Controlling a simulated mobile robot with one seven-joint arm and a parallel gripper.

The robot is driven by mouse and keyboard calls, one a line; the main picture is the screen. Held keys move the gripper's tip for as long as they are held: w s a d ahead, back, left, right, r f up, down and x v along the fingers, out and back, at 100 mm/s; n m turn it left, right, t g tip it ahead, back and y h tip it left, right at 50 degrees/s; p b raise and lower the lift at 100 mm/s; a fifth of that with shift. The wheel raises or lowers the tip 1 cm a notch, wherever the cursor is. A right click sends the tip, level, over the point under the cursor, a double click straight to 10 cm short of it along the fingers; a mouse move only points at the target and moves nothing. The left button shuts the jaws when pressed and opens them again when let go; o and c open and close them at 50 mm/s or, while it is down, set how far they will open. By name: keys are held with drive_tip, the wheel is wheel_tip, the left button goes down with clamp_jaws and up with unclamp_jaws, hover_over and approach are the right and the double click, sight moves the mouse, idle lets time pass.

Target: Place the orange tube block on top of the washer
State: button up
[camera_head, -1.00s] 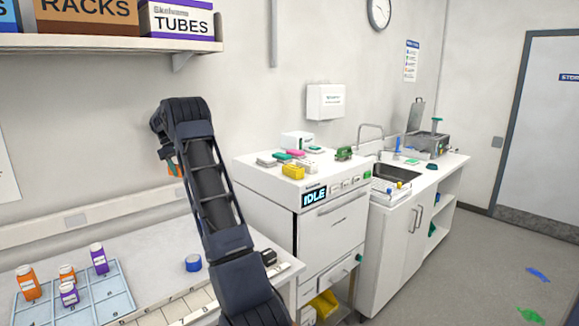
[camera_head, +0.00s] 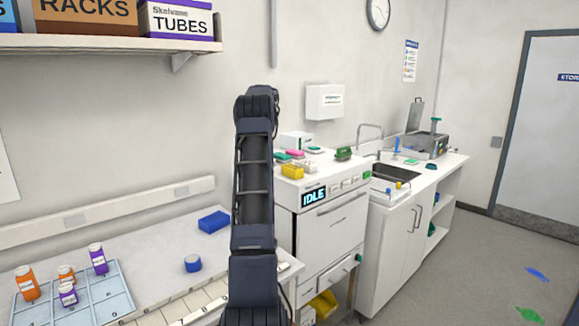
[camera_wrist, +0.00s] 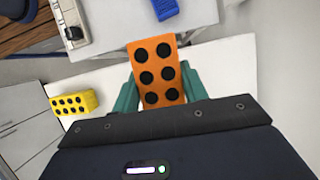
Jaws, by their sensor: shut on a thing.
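The orange tube block (camera_wrist: 156,72), with rows of dark round holes, is held between the teal fingers of my gripper (camera_wrist: 157,88) in the wrist view. In the head view my upright arm hides the gripper and the orange block. The washer (camera_head: 333,222) is the white machine with the lit "IDLE" panel, just right of my arm. A yellow tube block (camera_head: 292,172) sits on its top near the front left; a yellow block (camera_wrist: 75,103) also shows on a white surface left of my gripper in the wrist view.
Pink and green blocks (camera_head: 296,154) and a dark green item (camera_head: 343,153) crowd the washer top. A blue block (camera_head: 213,222) and a blue round item (camera_head: 193,263) are on the left bench. A sink (camera_head: 397,172) adjoins the washer on the right.

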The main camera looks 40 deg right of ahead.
drive_tip(key=s+d+r+m+t+h, duration=0.2)
drive_tip(key=s+d+r+m, duration=0.3)
drive_tip(key=s+d+m, duration=0.4)
drive_tip(key=s+d+r+m+t+h, duration=0.25)
drive_tip(key=s+d+r+m, duration=0.25)
drive_tip(key=s+d+m, duration=0.45)
drive_tip(key=shift+n, duration=0.95)
drive_tip(key=f, duration=0.6)
drive_tip(key=s+d+f, duration=0.1)
drive_tip(key=f, duration=0.6)
drive_tip(key=d+f, duration=0.1)
drive_tip(key=f, duration=0.5)
drive_tip(key=shift+s+f, duration=0.15)
drive_tip(key=shift+f, duration=0.2)
drive_tip(key=shift+f, duration=0.1)
drive_tip(key=o, duration=1.1)
drive_tip(key=shift+c, duration=0.2)
